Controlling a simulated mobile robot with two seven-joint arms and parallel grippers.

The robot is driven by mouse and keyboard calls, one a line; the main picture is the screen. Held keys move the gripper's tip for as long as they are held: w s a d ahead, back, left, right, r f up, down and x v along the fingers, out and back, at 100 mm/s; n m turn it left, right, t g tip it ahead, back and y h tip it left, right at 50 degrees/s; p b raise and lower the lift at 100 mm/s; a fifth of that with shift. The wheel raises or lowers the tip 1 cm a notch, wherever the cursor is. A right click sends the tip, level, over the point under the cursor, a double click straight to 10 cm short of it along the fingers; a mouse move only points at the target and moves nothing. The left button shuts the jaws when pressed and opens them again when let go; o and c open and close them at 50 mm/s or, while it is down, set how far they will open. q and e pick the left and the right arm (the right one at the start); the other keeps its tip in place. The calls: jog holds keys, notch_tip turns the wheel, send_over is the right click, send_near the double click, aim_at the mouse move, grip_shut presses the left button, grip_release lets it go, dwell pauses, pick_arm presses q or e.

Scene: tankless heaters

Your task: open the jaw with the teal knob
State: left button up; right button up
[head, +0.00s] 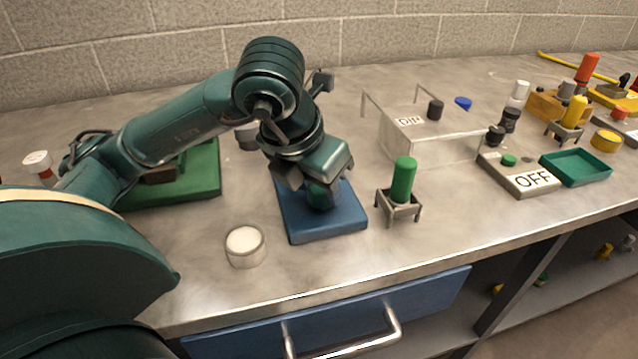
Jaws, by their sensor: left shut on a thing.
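My left gripper (313,174) points down over a blue base plate (325,228) and is shut on a teal-green knob (323,196) that stands on this plate. The fingers and wrist hide most of the knob and what lies behind it, so I cannot make out the jaw or how far open it is. My right gripper is not in view.
A green base (205,183) lies behind my left forearm. A white-topped round jar (245,246) stands at front left. A green cylinder in a small stand (403,182), a clear cover (430,145), an OFF box (520,176) and a green tray (575,168) stand to the right.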

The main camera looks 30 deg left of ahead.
pick_arm(q)
jog(key=shift+n, duration=0.3)
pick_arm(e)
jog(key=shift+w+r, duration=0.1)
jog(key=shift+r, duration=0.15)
pick_arm(q)
jog(key=o, duration=1)
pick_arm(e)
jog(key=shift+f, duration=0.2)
pick_arm(q)
jog(key=shift+r, duration=0.1)
jog(key=p+v, duration=0.4)
jog(key=v, duration=0.9)
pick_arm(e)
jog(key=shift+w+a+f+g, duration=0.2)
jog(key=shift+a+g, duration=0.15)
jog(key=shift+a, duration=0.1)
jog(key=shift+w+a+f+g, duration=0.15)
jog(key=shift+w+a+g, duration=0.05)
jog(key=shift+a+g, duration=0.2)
pick_arm(q)
jog(key=shift+d, duration=0.1)
